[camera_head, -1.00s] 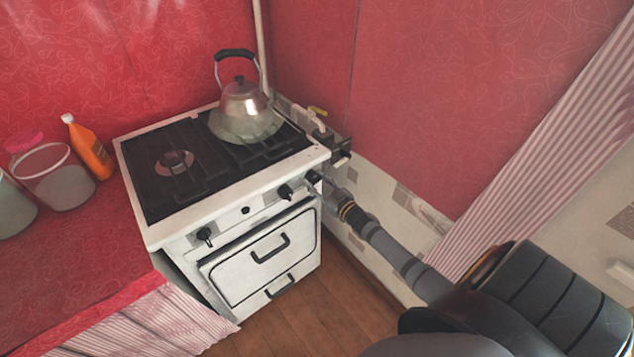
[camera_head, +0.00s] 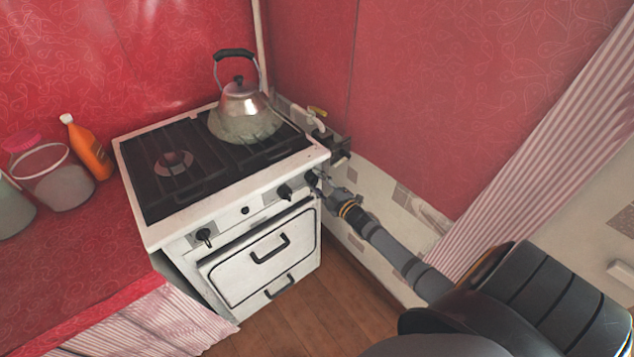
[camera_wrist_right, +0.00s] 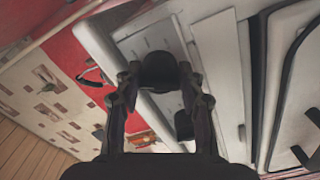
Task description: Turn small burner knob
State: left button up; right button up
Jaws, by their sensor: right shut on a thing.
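The white stove (camera_head: 238,213) has several black knobs along its front panel. The rightmost knob (camera_head: 312,177) is partly hidden by my right gripper (camera_head: 318,186), which reaches it from the right. In the right wrist view a black knob (camera_wrist_right: 158,70) sits between the fingers of the right gripper (camera_wrist_right: 157,82), and they are shut on it. A second black knob (camera_wrist_right: 184,126) shows beside it, lower in that view. In the head view a knob (camera_head: 285,191) is just left of the gripper, and another knob (camera_head: 204,236) is at the panel's left. My left gripper is not in view.
A metal kettle (camera_head: 245,112) stands on the back right of the stove top. An orange bottle (camera_head: 88,148) and a bucket (camera_head: 55,182) stand on the red counter (camera_head: 70,255) at left.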

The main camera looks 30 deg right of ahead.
jog(key=n, duration=0.5)
jog(key=shift+n, duration=0.3)
dwell(0.4)
jog(key=o, duration=1.2)
jog(key=shift+c, duration=0.2)
